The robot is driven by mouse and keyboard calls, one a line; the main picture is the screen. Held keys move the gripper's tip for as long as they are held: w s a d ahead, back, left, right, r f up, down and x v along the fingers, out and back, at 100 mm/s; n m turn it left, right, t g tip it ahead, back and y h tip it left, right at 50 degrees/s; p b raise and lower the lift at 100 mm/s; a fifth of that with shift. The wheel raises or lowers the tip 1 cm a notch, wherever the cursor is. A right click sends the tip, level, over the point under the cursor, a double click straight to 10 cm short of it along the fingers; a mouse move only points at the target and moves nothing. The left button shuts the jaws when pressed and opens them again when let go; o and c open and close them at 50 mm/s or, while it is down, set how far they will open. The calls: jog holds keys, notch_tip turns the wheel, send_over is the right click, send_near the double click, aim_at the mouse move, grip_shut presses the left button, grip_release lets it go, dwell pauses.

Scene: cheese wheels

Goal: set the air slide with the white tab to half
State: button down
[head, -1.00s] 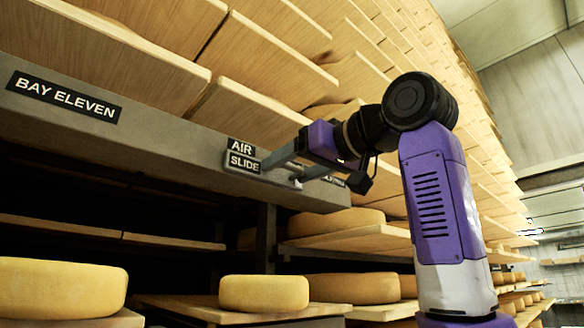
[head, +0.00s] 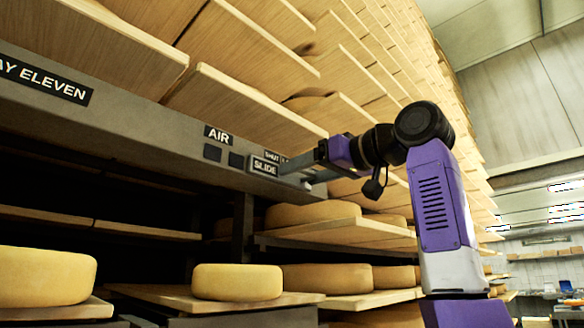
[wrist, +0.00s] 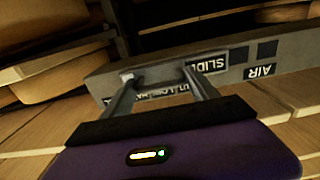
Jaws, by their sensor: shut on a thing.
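The air slide is a grey bar on the rack's grey beam, and its SLIDE plate (head: 265,166) sits to the right of the AIR label (head: 218,134). Two dark square openings (head: 224,156) show under and beside that label. My gripper (head: 294,170) is shut on the slide, with its fingers reaching the beam just right of the SLIDE plate. In the wrist view my gripper (wrist: 160,80) has its fingers apart on a grey part of the slide. A small white tab (wrist: 127,77) shows by the left fingertip. The scale lettering (wrist: 165,92) is partly hidden by my fingers.
A BAY ELEVEN label (head: 40,78) is left on the beam. Wooden boards (head: 235,100) jut out above it. Cheese wheels (head: 237,282) stand on boards below. Open aisle lies to the right (head: 545,260).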

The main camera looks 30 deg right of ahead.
jog(key=shift+c, duration=1.2)
grip_release()
jog(key=b+v, duration=0.3)
jog(key=v, duration=0.5)
